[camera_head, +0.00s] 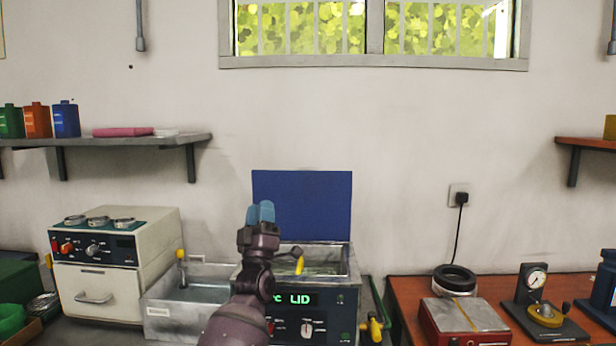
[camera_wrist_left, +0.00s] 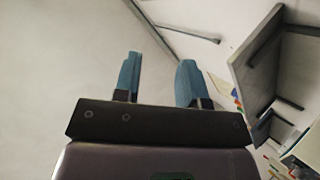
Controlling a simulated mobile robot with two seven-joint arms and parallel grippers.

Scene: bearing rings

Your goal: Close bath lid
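The bath (camera_head: 343,299) stands on the bench in the middle of the head view, with a green "LID" display on its front. Its blue lid (camera_head: 318,205) stands upright at the back, so the bath is open on top. My left gripper (camera_head: 261,213) is raised in front of the lid's left edge, blue fingertips pointing up. In the left wrist view its two blue fingers (camera_wrist_left: 160,80) are apart with nothing between them. Whether it touches the lid cannot be told. My right gripper is not in view.
A metal tank (camera_head: 165,318) and a white oven-like unit (camera_head: 70,285) stand left of the bath. A wall shelf (camera_head: 150,142) is upper left. A red table (camera_head: 400,290) with a black ring (camera_head: 455,277) and a dial gauge (camera_head: 537,280) is right.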

